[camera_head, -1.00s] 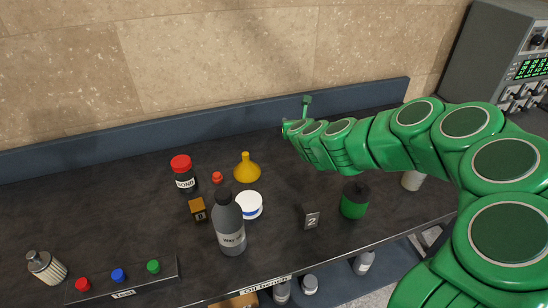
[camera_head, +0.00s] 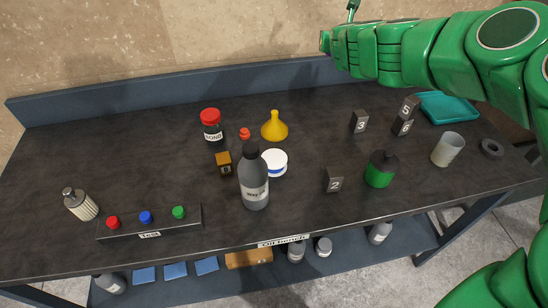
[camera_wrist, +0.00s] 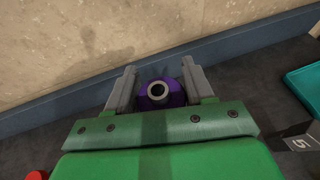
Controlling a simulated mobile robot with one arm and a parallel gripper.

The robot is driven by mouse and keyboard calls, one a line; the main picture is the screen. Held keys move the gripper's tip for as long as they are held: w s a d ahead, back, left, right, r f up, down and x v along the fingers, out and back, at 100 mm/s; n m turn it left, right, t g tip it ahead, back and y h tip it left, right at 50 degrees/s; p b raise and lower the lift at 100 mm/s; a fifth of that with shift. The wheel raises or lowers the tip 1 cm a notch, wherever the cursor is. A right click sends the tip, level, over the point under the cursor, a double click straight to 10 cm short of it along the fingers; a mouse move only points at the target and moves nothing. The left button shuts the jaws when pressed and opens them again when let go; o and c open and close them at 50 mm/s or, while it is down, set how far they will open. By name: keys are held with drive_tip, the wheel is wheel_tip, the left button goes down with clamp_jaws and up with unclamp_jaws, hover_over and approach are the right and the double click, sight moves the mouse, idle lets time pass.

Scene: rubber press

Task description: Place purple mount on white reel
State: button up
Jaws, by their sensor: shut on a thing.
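The purple mount (camera_wrist: 177,98), with a grey ring at its middle, sits between the two grey fingers of my gripper (camera_wrist: 159,84) in the wrist view. My gripper is shut on it and holds it high, near the back wall. In the head view my arm reaches across the top, and the mount cannot be made out there. A round white thing with a blue band (camera_head: 274,161) stands mid-bench behind a grey bottle. It may be the white reel, but I cannot tell for sure. The gripper is well above and behind it, apart from it.
The grey bottle (camera_head: 254,184) stands close in front of the white thing. A yellow funnel (camera_head: 275,128), a red-capped jar (camera_head: 212,128) and a brown block (camera_head: 224,163) are nearby. A green container (camera_head: 380,172) and clear cup (camera_head: 447,150) stand right. The bench's back left is clear.

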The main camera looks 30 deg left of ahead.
drive_tip(key=s+a+n+g+y, duration=0.2)
drive_tip(key=s+n+g+y, duration=0.1)
drive_tip(key=s, duration=0.4)
drive_tip(key=s+a+f+n+g+y, duration=0.1)
drive_tip(key=s+a+n+g+y, duration=0.2)
drive_tip(key=s+n+g, duration=0.3)
drive_tip(key=shift+s+a+f+n, duration=0.25)
drive_tip(key=shift+s+f+n, duration=0.05)
drive_tip(key=shift+s, duration=0.4)
drive_tip(key=s+d+n+g, duration=0.1)
drive_tip(key=s+n+g, duration=0.1)
drive_tip(key=s, duration=0.2)
drive_tip(key=s+d+n+g, duration=0.1)
drive_tip(key=s+n+g, duration=0.1)
drive_tip(key=s+g, duration=0.1)
drive_tip(key=s+d+r+n+g+h, duration=0.1)
drive_tip(key=s+n+g, duration=0.1)
drive_tip(key=s, duration=0.3)
drive_tip(key=shift+s+n+g, duration=0.35)
drive_tip(key=shift+n+g, duration=0.05)
drive_tip(key=shift+g, duration=0.1)
drive_tip(key=n+g, duration=0.1)
hover_over(271, 166)
wheel_tip(271, 166, down, 9)
drive_tip(key=shift+h, duration=0.3)
drive_tip(key=shift+s+f, duration=0.1)
drive_tip(key=shift+f, duration=5.7)
drive_tip(key=shift+f, duration=0.1)
